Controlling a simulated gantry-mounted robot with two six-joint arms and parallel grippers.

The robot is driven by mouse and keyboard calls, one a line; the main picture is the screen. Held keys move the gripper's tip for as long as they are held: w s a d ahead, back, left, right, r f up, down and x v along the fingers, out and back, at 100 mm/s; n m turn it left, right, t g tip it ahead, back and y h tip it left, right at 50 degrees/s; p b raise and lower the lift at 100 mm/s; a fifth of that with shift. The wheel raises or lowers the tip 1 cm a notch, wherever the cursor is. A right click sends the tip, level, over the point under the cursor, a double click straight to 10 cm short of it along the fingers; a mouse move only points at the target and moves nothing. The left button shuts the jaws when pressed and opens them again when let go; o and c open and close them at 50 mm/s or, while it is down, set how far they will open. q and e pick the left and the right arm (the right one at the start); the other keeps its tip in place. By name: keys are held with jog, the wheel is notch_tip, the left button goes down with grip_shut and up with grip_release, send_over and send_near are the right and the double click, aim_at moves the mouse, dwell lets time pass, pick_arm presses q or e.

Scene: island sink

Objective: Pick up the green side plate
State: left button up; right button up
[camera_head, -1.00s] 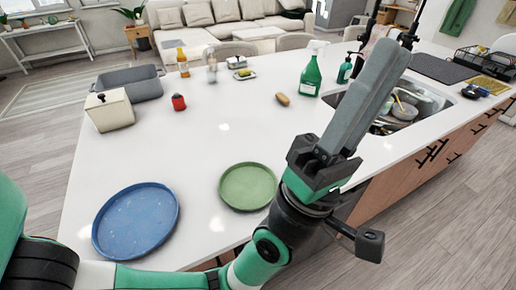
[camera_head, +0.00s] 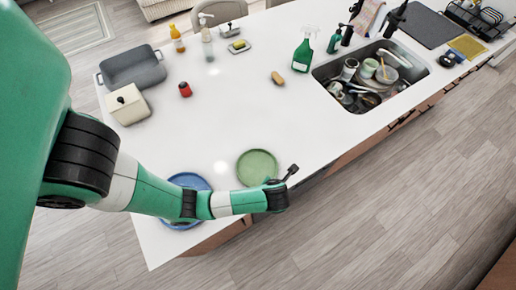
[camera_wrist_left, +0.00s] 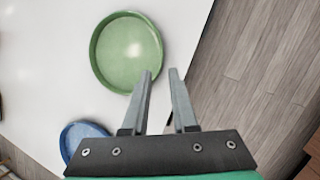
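The green side plate (camera_head: 257,167) lies flat on the white counter near its front edge; it also shows in the left wrist view (camera_wrist_left: 120,50). My left gripper (camera_head: 292,170) is just right of the plate, by the counter edge. The blue plate (camera_head: 190,180) lies left of the green one, partly hidden by my left arm. My right gripper is not in view.
A sink (camera_head: 370,75) full of dishes is at the right. A green spray bottle (camera_head: 302,52), a brown sponge-like item (camera_head: 277,78), a red jar (camera_head: 185,89) and a cream box (camera_head: 128,104) stand farther back. The counter's middle is clear.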

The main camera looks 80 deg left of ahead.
pick_arm(q)
jog(key=b+x, duration=0.1)
jog(key=x, duration=0.5)
jog(key=shift+w+a+f, duration=0.1)
jog(key=shift+f, duration=0.05)
jog(key=b+x, duration=0.2)
jog(key=x, duration=0.3)
jog(key=shift+w, duration=0.1)
grip_shut()
dwell(1.0)
